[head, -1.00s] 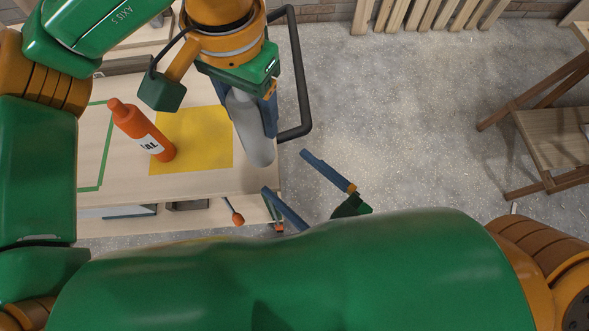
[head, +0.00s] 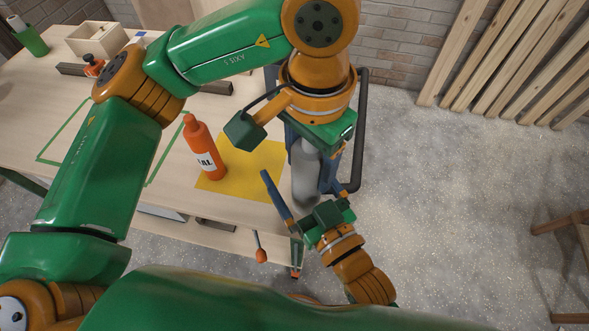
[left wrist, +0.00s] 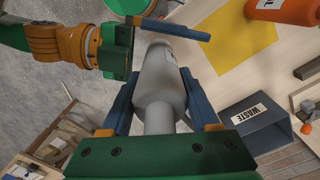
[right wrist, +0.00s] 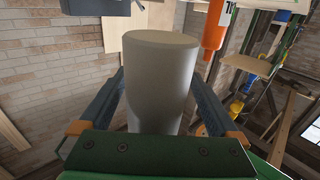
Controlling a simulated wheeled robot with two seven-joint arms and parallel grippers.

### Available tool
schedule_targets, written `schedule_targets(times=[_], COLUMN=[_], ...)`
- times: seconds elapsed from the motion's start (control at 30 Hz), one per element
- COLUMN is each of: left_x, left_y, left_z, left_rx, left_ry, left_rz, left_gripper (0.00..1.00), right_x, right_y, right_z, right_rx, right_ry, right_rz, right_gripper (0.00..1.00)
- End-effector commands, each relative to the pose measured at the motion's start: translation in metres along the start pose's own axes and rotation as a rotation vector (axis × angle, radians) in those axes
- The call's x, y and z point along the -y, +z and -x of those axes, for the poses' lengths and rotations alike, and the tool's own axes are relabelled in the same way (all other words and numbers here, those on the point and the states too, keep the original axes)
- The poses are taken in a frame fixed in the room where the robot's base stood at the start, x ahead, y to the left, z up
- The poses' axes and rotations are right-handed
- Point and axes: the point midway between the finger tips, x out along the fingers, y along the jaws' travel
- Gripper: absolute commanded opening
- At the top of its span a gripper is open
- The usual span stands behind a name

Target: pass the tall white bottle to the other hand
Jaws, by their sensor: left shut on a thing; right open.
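The tall white bottle (head: 305,178), greyish in this light, is held in the air just off the table's right end. My left gripper (head: 311,172) is shut on it from above; in the left wrist view the bottle (left wrist: 160,95) lies between both blue fingers. My right gripper (head: 312,190) is open below, its fingers on either side of the bottle's lower part. In the right wrist view the bottle's flat end (right wrist: 160,40) points away between the right fingers, with gaps showing. The bottle's neck is hidden by my left gripper in the head view.
A dark bar handle (head: 358,130) sits close behind my left gripper. A grey WASTE bin (left wrist: 256,122) shows in the left wrist view.

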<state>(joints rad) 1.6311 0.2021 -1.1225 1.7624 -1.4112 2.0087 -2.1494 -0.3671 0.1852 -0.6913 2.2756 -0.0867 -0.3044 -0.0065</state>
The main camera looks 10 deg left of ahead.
Motion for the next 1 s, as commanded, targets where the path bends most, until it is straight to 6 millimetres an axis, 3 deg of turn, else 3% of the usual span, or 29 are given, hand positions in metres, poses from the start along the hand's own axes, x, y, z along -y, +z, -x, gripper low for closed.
schedule_targets(times=[0.17,0.53,0.6,0.63,0.7,0.73,1.0], left_x=[0.0000,-0.0002,-0.0003,-0.0003,-0.0003,-0.0003,-0.0001], left_y=[-0.0001,-0.0008,-0.0011,-0.0012,-0.0010,-0.0009,-0.0004], left_z=[0.0003,0.0004,0.0004,0.0005,0.0005,0.0005,0.0005], left_rx=[-0.001,-0.004,-0.005,-0.006,-0.005,-0.004,-0.002], left_ry=[0.000,0.001,0.002,0.002,0.001,0.001,0.000], left_rz=[0.000,0.001,0.002,0.002,0.001,0.001,0.000], left_gripper=[0.00,0.00,0.00,0.70,0.89,0.97,0.97], right_x=[0.0000,0.0008,0.0011,0.0011,0.0009,0.0008,0.0002], right_y=[0.0001,-0.0001,-0.0002,-0.0010,-0.0009,-0.0009,-0.0006], right_z=[0.0000,0.0003,0.0004,0.0004,0.0004,0.0004,0.0003], right_rx=[0.001,0.000,-0.001,-0.003,-0.003,-0.003,-0.002], right_ry=[0.000,-0.002,-0.002,-0.002,-0.002,-0.002,0.000], right_rz=[0.000,-0.002,-0.002,-0.002,-0.001,-0.001,-0.001], right_gripper=[0.97,0.00,0.00,0.00,0.00,0.00,0.00])
